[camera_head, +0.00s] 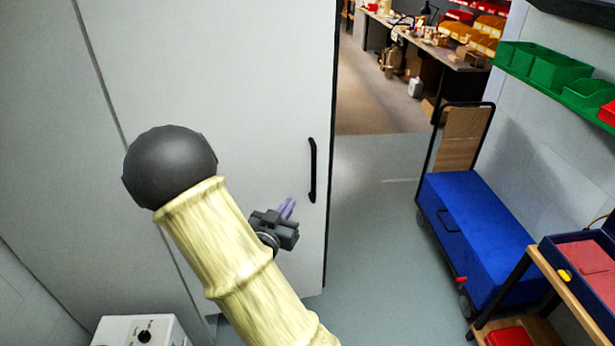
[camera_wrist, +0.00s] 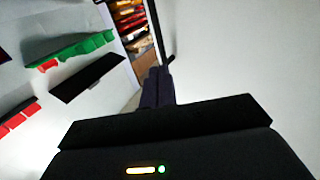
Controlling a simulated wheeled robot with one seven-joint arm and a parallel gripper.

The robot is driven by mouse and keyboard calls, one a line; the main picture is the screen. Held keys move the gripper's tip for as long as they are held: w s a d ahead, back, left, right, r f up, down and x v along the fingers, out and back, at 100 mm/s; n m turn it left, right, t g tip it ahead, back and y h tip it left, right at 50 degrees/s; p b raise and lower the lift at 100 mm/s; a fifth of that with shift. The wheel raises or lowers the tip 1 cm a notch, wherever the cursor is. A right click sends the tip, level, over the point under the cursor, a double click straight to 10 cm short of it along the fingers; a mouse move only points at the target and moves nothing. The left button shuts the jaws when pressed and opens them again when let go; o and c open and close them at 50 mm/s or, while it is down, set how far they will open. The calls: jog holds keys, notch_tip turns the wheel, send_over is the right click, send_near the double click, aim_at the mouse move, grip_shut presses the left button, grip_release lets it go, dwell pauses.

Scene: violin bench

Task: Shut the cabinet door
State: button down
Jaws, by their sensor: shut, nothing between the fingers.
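The cabinet door (camera_head: 235,70) is a tall, pale grey-white panel filling the middle of the head view. It has a black upright bar handle (camera_head: 313,170) near its right edge. A seam on its left divides it from another pale panel (camera_head: 45,130). I cannot tell how far it stands open. My gripper (camera_head: 287,208) is shut and empty, in front of the door's lower part, left of and below the handle. I cannot tell whether it touches the door. In the wrist view, its shut fingers (camera_wrist: 157,86) point along a pale surface on the right.
A blue cart (camera_head: 475,235) stands on the right, with a wooden-shelved trolley (camera_head: 550,270) nearer. Green bins (camera_head: 545,68) line the right wall. A white box (camera_head: 140,330) with a black knob is at lower left. Grey floor (camera_head: 375,240) is clear right of the door.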

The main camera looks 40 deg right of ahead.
aim_at(313, 168)
jog(key=shift+d, duration=0.1)
jog(key=p+x, duration=0.4)
jog(key=x, duration=0.8)
jog(key=shift+w+d+r+p, duration=0.1)
jog(key=shift+w+d+p, duration=0.05)
jog(key=shift+d+p, duration=0.25)
jog(key=shift+w+d, duration=0.35)
jog(key=shift+d, duration=0.05)
jog(key=shift+w, duration=0.15)
